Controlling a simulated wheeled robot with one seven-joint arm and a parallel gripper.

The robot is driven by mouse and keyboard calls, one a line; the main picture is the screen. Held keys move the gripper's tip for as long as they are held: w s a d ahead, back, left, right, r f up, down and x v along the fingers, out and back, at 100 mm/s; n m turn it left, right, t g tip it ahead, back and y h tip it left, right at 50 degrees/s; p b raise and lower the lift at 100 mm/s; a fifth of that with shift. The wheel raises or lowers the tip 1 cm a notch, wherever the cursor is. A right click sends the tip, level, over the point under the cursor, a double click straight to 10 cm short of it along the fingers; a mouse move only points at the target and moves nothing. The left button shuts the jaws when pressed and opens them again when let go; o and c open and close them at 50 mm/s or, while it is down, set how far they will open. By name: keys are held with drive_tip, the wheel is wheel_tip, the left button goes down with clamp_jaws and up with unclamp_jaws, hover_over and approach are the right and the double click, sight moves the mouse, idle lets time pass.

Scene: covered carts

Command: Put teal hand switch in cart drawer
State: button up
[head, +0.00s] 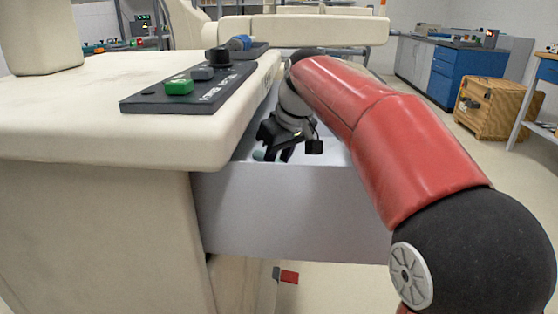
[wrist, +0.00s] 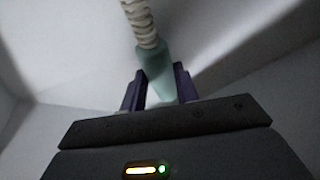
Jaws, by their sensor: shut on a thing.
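The teal hand switch (wrist: 157,72) is between the two dark fingers of my gripper (wrist: 160,88) in the wrist view. Its pale ribbed cord runs up and away from it. In the head view my gripper (head: 272,150) reaches down inside the open cart drawer (head: 290,205), behind its grey front wall. A small bit of teal (head: 258,155) shows by the fingers there. My gripper is shut on the hand switch. In the wrist view the drawer's pale inner walls (wrist: 245,45) surround it. I cannot tell whether the switch touches the drawer floor.
The covered cart top (head: 110,140) overhangs the drawer's left side. A dark control panel (head: 195,85) with a green button lies on it. A wooden crate (head: 490,110) and a blue cabinet (head: 455,75) stand at the back right. Floor is open right of the drawer.

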drive_tip(key=shift+d+f, duration=0.15)
drive_tip(key=shift+f, duration=0.25)
drive_tip(key=o, duration=1)
drive_tip(key=shift+r, duration=0.1)
drive_tip(key=p+v, duration=0.3)
drive_tip(key=v, duration=0.9)
drive_tip(key=shift+r, duration=0.1)
